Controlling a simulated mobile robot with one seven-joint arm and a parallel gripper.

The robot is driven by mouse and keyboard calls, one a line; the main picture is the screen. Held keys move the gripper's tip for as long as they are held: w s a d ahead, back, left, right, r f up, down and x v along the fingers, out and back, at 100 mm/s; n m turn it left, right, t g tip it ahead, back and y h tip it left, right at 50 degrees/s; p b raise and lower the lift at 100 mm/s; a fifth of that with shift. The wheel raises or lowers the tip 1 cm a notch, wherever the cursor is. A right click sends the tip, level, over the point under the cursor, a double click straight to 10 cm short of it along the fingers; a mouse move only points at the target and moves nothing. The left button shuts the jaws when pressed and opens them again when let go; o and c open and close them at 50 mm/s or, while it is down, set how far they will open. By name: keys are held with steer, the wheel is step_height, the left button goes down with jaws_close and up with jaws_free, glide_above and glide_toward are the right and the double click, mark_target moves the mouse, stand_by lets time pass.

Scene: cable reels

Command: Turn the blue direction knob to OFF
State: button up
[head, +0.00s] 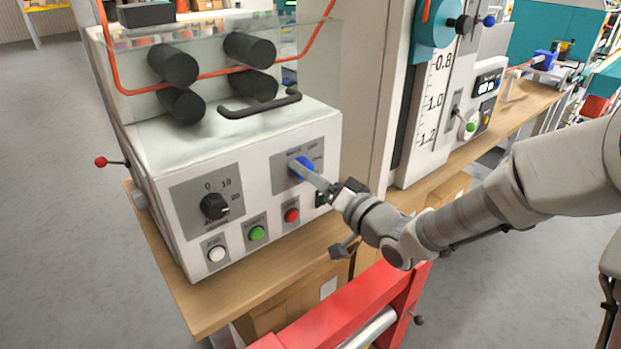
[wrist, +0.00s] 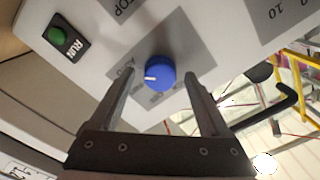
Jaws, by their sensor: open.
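The blue direction knob (head: 301,167) is on a grey label plate (head: 281,184) on the front of a white machine box. In the wrist view the blue knob (wrist: 160,73) has a white pointer mark toward its lower left; the small label text around it is too blurred to read. My gripper (head: 308,172) reaches the knob from the right in the head view and partly covers it. In the wrist view my gripper's fingers (wrist: 160,82) stand apart, one on each side of the knob, with visible gaps. Contact is not visible.
A black dial (head: 215,206) marked 0 to 10, and white (head: 216,253), green (head: 257,233) and red (head: 292,215) buttons share the panel. A green RUN switch (wrist: 58,34) shows in the wrist view. Black rollers (head: 175,64) and a black handle (head: 260,106) sit above. A red frame (head: 345,308) stands below.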

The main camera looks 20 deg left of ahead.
steer(key=shift+w+a, duration=0.15)
steer(key=shift+a, duration=0.15)
jaws_close()
stand_by(0.3)
steer(key=shift+w+d+n+b, duration=0.1)
steer(key=shift+n+b, duration=7.3)
steer(key=shift+n, duration=1.4)
